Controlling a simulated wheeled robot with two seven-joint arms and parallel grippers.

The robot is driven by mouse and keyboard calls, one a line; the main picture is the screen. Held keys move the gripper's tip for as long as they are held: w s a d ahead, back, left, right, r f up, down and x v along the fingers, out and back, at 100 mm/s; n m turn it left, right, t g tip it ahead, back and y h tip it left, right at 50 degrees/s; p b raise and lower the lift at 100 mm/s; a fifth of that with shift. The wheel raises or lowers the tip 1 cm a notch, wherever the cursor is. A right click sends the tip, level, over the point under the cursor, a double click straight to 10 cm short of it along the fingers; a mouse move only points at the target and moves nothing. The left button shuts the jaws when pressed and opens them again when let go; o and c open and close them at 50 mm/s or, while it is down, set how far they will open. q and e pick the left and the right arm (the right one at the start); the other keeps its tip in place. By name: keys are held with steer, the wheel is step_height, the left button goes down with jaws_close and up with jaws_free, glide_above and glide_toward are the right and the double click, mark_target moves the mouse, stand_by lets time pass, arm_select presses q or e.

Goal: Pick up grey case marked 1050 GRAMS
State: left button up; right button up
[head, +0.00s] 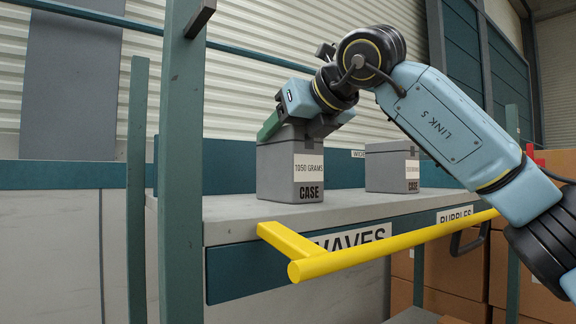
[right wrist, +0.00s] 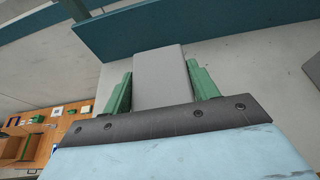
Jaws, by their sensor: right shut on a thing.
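The grey case marked 1050 GRAMS (head: 291,174) stands upright on the grey shelf (head: 240,219) in the head view, its label facing me. My right gripper (head: 290,130) reaches down onto the top of this case from the right and is shut on it. In the right wrist view, the case's plain grey top (right wrist: 162,75) lies between the two green fingers of the right gripper (right wrist: 161,88). The case's base appears to touch the shelf. My left gripper is not in view.
A second grey case (head: 392,170) stands to the right on the same shelf. A yellow rail (head: 400,244) runs along the shelf front. Teal uprights (head: 181,160) stand at the left. Cardboard boxes (head: 460,275) are stacked below right.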

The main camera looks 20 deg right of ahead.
jaws_close()
steer(key=shift+r, duration=0.25)
steer(key=shift+r, duration=0.1)
